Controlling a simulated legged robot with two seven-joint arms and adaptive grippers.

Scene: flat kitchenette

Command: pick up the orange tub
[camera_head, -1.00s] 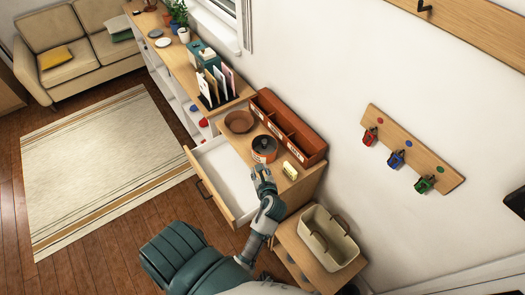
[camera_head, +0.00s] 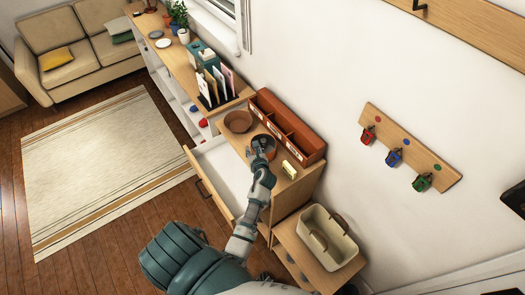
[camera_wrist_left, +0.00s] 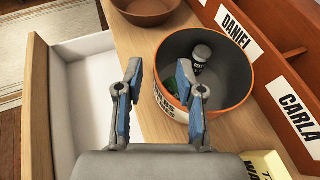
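The orange tub (camera_head: 271,153) stands on the small wooden cabinet, partly hidden behind my left gripper (camera_head: 262,142) in the head view. In the left wrist view the tub (camera_wrist_left: 228,68) has an orange rim, a grey inside and a white label. A dark bottle-like item with a pale top (camera_wrist_left: 201,58) and something green (camera_wrist_left: 176,102) lie inside it. My left gripper (camera_wrist_left: 158,72) is open and empty. In that view one finger overlaps the tub's opening and the other is left of its wall. I cannot tell whether they touch. My right gripper is not in view.
A brown bowl (camera_head: 238,121) stands beside the tub. An orange-brown divided box (camera_head: 288,125) with name labels runs along the wall. A small yellow item (camera_head: 290,170) is near the front. A white drawer (camera_head: 222,170) hangs open at left. A beige basket (camera_head: 329,238) stands nearer me.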

